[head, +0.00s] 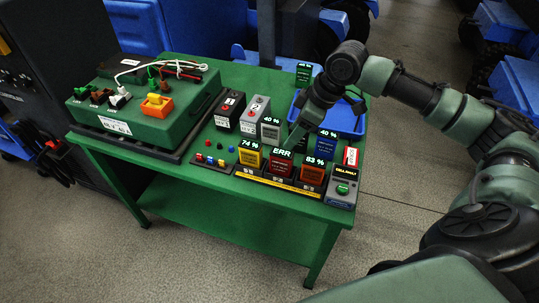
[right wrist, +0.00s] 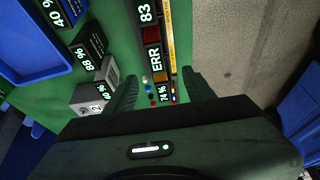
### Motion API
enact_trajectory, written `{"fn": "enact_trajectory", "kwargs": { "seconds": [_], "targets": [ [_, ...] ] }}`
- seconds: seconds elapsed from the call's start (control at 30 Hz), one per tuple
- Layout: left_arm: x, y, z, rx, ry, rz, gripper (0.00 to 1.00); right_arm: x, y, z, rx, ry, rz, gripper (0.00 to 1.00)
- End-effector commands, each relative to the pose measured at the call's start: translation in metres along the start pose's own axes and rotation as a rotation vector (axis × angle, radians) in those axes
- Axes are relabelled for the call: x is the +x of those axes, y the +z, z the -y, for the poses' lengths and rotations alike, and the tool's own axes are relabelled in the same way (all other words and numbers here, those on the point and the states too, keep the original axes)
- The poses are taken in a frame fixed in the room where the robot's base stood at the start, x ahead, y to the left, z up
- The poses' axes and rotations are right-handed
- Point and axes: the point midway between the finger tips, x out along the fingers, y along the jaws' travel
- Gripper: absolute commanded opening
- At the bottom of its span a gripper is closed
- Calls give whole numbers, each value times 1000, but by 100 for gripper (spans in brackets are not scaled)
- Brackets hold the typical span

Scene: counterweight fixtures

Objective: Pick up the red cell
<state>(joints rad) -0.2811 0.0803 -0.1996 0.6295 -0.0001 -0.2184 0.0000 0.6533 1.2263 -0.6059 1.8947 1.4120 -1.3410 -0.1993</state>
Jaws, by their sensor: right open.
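The red cell (head: 281,166) stands upright in the front row of the green table, under a display reading ERR. It sits between a yellow cell (head: 250,158) marked 74% and an orange cell (head: 312,174) marked 83%. In the right wrist view, a dark red face (right wrist: 151,34) shows by the ERR display. My right gripper (head: 296,136) is above and just behind the red cell. In the right wrist view, its two fingers (right wrist: 158,90) are spread with the row of cells seen between them. It holds nothing. My left gripper is not in view.
A green box with cables (head: 140,120) fills the table's left side. Numbered black (head: 229,110) and grey (head: 254,116) blocks stand behind the front row. A blue tray (head: 345,121) lies at the back right. A grey unit with a green knob (head: 342,188) stands at the front right corner.

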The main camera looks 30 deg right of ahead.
Motion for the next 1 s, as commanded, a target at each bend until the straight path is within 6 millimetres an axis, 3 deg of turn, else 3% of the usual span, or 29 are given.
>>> {"fn": "enact_trajectory", "kwargs": {
  "seconds": [0.03,0.17,0.4,0.47,0.57,0.83,1.0],
  "targets": [
    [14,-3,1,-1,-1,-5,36,13,6,0,0,0,1,54],
    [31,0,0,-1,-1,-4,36,28,12,0,0,0,1,54],
    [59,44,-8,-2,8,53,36,57,24,0,-1,0,1,54],
    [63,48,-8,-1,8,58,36,61,25,0,-1,0,1,54],
    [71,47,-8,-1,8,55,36,69,28,0,0,0,1,54],
    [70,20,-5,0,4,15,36,93,27,0,0,-3,0,54],
    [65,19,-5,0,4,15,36,115,26,-2,2,-4,1,54]
  ]
}}
